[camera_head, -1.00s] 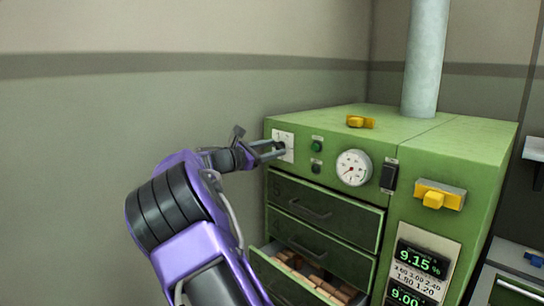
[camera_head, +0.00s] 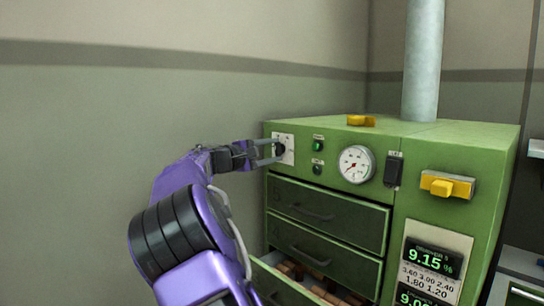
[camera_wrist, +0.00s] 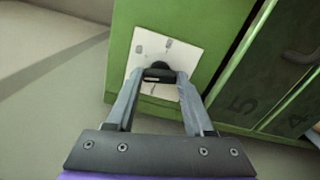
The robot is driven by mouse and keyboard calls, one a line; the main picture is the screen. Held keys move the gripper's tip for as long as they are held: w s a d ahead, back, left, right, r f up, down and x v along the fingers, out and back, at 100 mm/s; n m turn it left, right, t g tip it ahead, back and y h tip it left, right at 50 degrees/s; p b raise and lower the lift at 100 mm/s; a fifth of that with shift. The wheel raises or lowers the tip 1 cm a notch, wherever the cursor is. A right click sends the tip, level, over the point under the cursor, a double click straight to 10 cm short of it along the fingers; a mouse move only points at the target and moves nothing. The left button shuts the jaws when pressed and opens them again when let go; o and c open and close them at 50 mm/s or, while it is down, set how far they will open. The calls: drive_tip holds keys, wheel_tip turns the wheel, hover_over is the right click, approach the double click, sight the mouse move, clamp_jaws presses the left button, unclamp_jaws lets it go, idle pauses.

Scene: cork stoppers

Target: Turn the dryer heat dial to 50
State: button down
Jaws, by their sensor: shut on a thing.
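The dryer is a green cabinet (camera_head: 450,150) on the right in the head view. Its heat dial is a black knob (camera_head: 279,149) on a white plate (camera_head: 289,142) at the upper left of the front. The knob also shows in the wrist view (camera_wrist: 159,70), on the white plate (camera_wrist: 142,45). My gripper (camera_head: 272,151) reaches it from the left, and its fingers are shut on the knob, one on each side. The marks on the plate are too small to read, so I cannot tell the setting.
Right of the dial are a green button (camera_head: 318,146), a round gauge (camera_head: 356,164) and a black switch (camera_head: 393,170). A yellow handle (camera_head: 447,186) sticks out further right. Below are drawers (camera_head: 325,215), the lowest visible one open with cork-coloured pieces inside. The left wall side is clear.

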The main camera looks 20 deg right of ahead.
drive_tip(key=m, duration=0.4)
drive_tip(key=shift+m, duration=2.2)
drive_tip(key=shift+c, duration=1.4)
unclamp_jaws()
drive_tip(key=v, duration=1.7)
drive_tip(key=shift+a, duration=0.25)
